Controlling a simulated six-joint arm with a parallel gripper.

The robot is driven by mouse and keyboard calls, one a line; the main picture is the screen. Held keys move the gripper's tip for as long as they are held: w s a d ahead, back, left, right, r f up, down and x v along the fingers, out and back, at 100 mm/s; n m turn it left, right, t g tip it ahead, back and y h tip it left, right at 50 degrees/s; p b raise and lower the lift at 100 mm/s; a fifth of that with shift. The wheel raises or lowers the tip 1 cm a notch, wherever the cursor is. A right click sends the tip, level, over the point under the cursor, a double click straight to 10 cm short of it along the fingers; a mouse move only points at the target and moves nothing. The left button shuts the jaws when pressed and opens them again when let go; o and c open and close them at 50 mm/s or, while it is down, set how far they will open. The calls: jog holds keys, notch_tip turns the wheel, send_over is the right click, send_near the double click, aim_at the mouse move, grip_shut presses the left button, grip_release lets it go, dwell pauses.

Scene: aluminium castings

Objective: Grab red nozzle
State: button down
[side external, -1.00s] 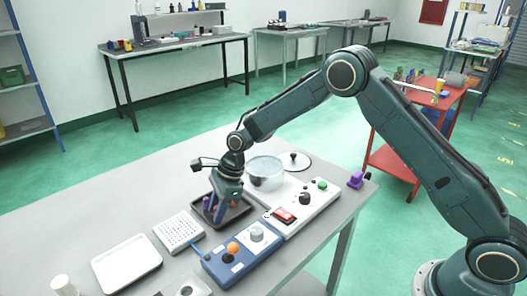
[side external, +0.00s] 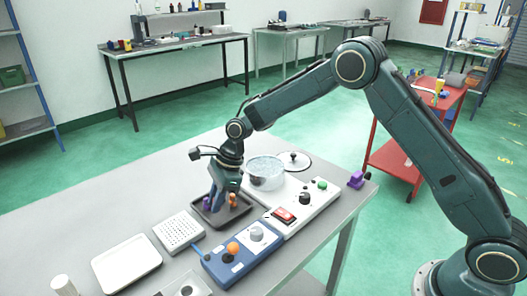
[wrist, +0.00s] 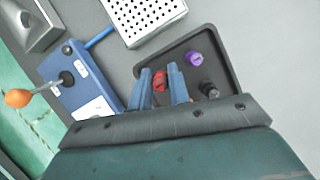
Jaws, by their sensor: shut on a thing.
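The red nozzle (wrist: 160,80) shows between the two blue-grey fingers of my gripper (wrist: 160,84) in the wrist view. My gripper is shut on it, over the dark tray (wrist: 232,68). In the side external view my gripper (side external: 221,196) points down at the tray (side external: 244,214), and an orange-red piece (side external: 233,200) shows beside its fingers. A purple nozzle (wrist: 193,58) and a black nozzle (wrist: 208,90) are in the tray, right of the fingers in the wrist view. The lower part of the red nozzle is hard to make out.
A perforated white block (side external: 180,232) and a blue control box (side external: 222,268) with an orange knob stand close to the tray. A glass bowl (side external: 266,174) and a white panel with a red switch (side external: 284,215) are behind and right. A white tray (side external: 126,264) lies front left.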

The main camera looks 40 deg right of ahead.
notch_tip(320, 180, up, 17)
dwell(0.4)
jog(key=shift+f, duration=0.15)
dwell(0.4)
